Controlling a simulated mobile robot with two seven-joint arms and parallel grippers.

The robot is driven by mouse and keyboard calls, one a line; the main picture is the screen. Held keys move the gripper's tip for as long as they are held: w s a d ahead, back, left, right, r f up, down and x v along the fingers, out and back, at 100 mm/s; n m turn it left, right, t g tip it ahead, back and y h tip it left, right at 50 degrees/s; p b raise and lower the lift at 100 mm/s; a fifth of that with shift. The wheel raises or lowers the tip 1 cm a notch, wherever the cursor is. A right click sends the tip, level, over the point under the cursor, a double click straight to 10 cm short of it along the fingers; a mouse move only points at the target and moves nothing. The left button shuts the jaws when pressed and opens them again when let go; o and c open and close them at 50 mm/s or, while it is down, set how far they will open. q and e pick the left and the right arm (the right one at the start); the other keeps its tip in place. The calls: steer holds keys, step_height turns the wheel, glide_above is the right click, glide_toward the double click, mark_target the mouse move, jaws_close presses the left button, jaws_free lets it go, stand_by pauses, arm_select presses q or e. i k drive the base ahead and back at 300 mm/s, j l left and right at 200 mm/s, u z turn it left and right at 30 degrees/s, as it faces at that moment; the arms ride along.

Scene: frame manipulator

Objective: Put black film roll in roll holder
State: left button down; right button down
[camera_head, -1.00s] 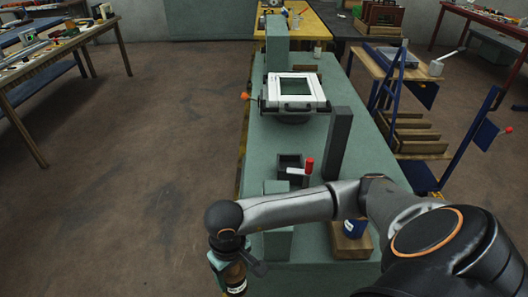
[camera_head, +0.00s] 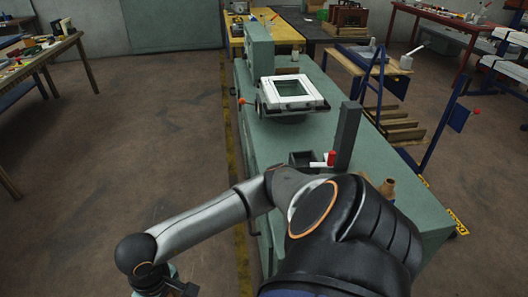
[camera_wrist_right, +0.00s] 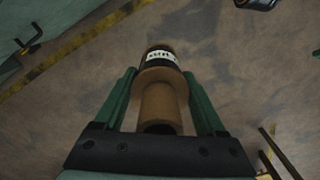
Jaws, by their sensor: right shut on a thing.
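The black film roll (camera_wrist_right: 158,66) has a brown core and a white label. In the right wrist view it sits between the two green fingers of my right gripper (camera_wrist_right: 162,100), which is shut on its core, above the floor. In the head view my right arm reaches to the lower left; its gripper and the roll are mostly below the picture edge. I cannot tell for certain which part is the roll holder; the green bench (camera_head: 350,122) carries a white frame (camera_head: 291,91) and a grey upright post (camera_head: 347,137). My left gripper is not in view.
A dark open box (camera_head: 303,158) and a red-ended white piece (camera_head: 329,158) stand beside the post. Brown spool-like pieces (camera_head: 388,188) stand on the bench behind my arm. A blue rack (camera_head: 432,120) is right of the bench. The floor left of the bench is clear.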

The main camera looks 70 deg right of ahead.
mark_target(305, 164)
steer(key=i+j+z, duration=0.2)
steer(key=i, duration=0.25)
steer(key=i+j+z, duration=0.15)
steer(key=i, duration=0.35)
steer(key=i+z, duration=0.2)
steer(key=z, duration=0.15)
steer(key=i+z, duration=0.25)
steer(key=z, duration=0.15)
steer(key=i+z, duration=0.2)
steer(key=z, duration=0.15)
steer(key=i+z, duration=0.2)
steer(key=z, duration=0.15)
steer(key=i+l+z, duration=0.1)
steer(key=i+z, duration=0.15)
steer(key=z, duration=0.15)
steer(key=i+z, duration=0.2)
steer(key=z, duration=0.15)
steer(key=i+z, duration=0.35)
steer(key=i+j+z, duration=0.15)
steer(key=i+z, duration=0.25)
